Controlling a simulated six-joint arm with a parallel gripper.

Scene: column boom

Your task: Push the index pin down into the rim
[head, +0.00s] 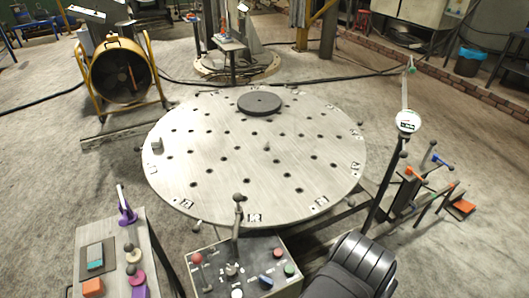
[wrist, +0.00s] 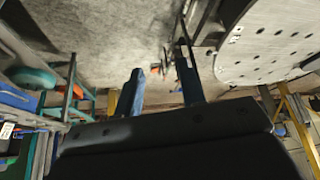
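The large round grey plate (head: 215,165), full of holes, lies flat in the middle of the head view. Its rim carries small marked tags and several short pegs. A dark upright rod with a ball knob (head: 239,198) stands at the near rim, by the control box; it looks like the index pin, raised, but I cannot be sure. In the wrist view my gripper (wrist: 161,85) has two blue fingers held apart, with nothing between them. The plate's edge (wrist: 245,60) shows at upper right there, away from the fingers. I cannot make out my gripper in the head view.
The control box (head: 245,270) with levers and coloured buttons stands in front of the plate. A side table (head: 150,255) is at lower left. A dial gauge (head: 407,122) and tool rack (head: 425,185) stand at right. A dark disc (head: 259,103) lies on the plate's far part.

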